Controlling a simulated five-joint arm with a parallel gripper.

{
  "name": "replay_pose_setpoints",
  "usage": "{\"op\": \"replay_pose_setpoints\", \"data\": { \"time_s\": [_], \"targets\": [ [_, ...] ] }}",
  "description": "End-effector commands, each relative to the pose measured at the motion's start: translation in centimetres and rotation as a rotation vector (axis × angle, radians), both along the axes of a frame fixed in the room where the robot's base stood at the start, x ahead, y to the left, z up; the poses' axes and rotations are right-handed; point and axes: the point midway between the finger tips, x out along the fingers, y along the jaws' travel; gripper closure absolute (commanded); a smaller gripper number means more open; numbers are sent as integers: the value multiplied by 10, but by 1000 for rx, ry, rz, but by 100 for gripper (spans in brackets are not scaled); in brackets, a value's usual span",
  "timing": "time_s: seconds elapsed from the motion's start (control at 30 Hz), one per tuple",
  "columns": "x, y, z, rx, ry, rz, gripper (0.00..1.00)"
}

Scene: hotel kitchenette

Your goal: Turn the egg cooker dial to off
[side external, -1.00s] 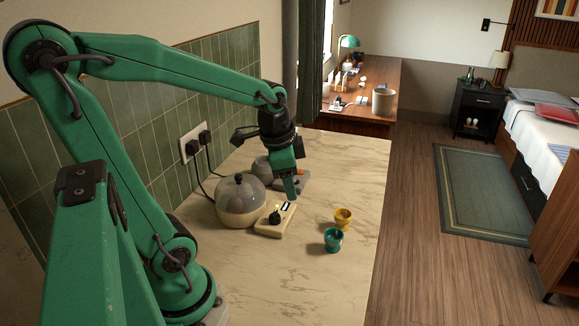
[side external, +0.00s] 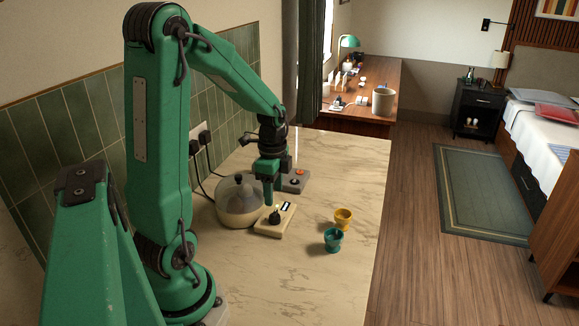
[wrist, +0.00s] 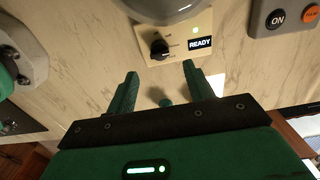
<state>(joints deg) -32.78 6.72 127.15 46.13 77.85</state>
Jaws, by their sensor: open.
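The egg cooker (side external: 240,203) has a clear dome over a pale base and stands on the counter by the tiled wall. Its cream control panel (side external: 268,229) sticks out in front. The black dial (side external: 275,217) is on the panel; it also shows in the wrist view (wrist: 159,48), beside small markings too small to read. In the side view my gripper (side external: 271,198) hangs above the dial.
A grey box with buttons (side external: 295,181) sits behind the panel; its ON button (wrist: 277,18) shows in the wrist view. A yellow egg cup (side external: 343,219) and a teal egg cup (side external: 333,240) stand to the right. The front counter is clear.

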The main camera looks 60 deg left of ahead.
Motion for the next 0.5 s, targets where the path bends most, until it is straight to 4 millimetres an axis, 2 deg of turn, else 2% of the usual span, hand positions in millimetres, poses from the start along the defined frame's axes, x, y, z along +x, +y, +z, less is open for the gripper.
{"op": "replay_pose_setpoints", "data": {
  "time_s": [0.23,0.5],
  "targets": [
    [0,-1,-15,-1,3,1,48],
    [-1,-1,-46,-3,4,1,48]
  ]
}}
